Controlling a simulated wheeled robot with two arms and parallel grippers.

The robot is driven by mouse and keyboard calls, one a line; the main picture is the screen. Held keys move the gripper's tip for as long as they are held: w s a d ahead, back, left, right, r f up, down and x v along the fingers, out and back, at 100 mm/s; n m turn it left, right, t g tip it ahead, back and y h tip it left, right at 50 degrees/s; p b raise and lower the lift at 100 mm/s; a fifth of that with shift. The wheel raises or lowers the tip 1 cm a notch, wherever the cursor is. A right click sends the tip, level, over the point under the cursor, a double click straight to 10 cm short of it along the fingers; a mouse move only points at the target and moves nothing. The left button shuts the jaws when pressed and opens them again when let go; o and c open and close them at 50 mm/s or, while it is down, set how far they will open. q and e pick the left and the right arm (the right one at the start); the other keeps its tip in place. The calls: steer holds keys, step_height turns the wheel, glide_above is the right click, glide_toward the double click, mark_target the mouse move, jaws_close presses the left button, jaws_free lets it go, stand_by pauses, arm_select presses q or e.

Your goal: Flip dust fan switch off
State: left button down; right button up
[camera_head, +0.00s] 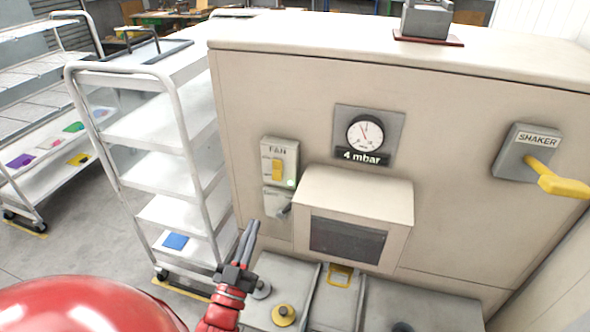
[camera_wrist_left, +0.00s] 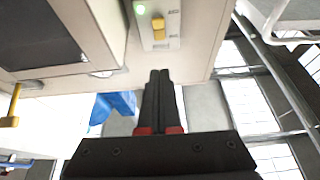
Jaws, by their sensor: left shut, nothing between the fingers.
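The fan switch box (camera_head: 280,162) is a pale panel marked FAN on the front of the beige cabinet. Its yellow rocker switch (camera_head: 277,171) is in the middle, and a green light (camera_head: 290,183) glows at its lower right. In the left wrist view the yellow switch (camera_wrist_left: 159,25) and the lit green light (camera_wrist_left: 140,9) show at the top. My left gripper (camera_head: 250,226) is shut and empty, below and a little left of the switch box, apart from it. It also shows in the left wrist view (camera_wrist_left: 158,75), pointing toward the panel. My right gripper is not in view.
The beige cabinet (camera_head: 450,110) carries a pressure gauge (camera_head: 366,134), a protruding windowed box (camera_head: 355,200) right of the switch, and a yellow shaker handle (camera_head: 560,185). A grey lever (camera_head: 284,211) sits below the switch. A white shelf trolley (camera_head: 165,165) stands at left.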

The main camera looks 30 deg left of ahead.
arm_select(q)
steer(key=shift+w+d+f, duration=0.1)
steer(key=shift+w, duration=0.2)
steer(key=p, duration=0.4)
glide_toward(279, 172)
step_height(279, 172, up, 5)
steer(key=w, duration=0.2)
steer(key=shift+w+a+f, duration=0.25)
steer(key=shift+w+f, duration=0.2)
steer(key=shift+w+a+f, duration=0.25)
steer(key=shift+w+f, duration=0.15)
steer(key=shift+w, duration=0.05)
steer(key=shift+w+a+f+p, duration=0.15)
steer(key=shift+w+f+p, duration=0.25)
steer(key=shift+w, duration=0.25)
